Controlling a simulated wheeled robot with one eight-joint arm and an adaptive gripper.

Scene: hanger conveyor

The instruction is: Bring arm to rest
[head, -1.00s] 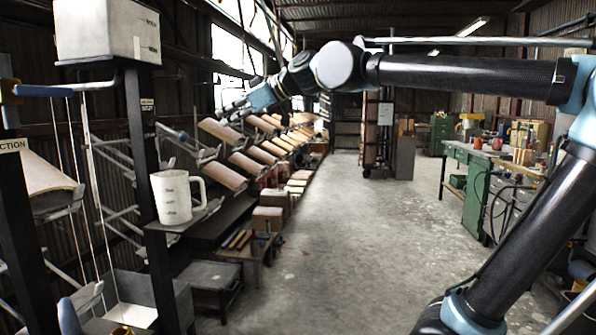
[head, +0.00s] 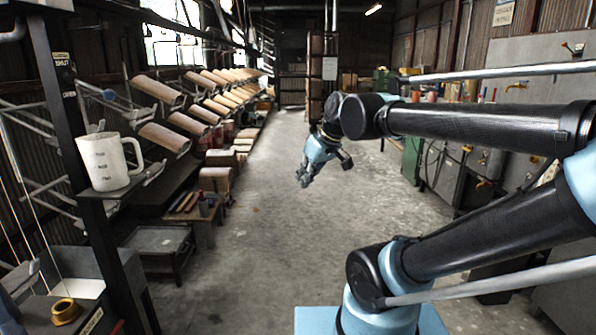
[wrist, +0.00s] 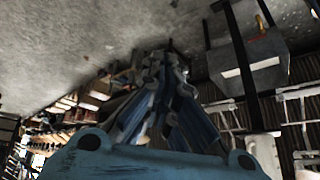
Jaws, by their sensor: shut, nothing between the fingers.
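My gripper (head: 304,178) hangs from the folded arm in the middle of the head view, over the bare floor of the aisle. It points downward and is shut with nothing in it. In the wrist view its fingers (wrist: 165,65) are drawn together, with floor and the racks behind them. It touches nothing that I can see.
A white mug (head: 108,161) stands on a small shelf at the left. Racks with tan curved panels (head: 165,137) line the left side. A low table (head: 160,240) stands below. Grey cabinets (head: 540,85) are at the right. The aisle floor (head: 270,225) is clear.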

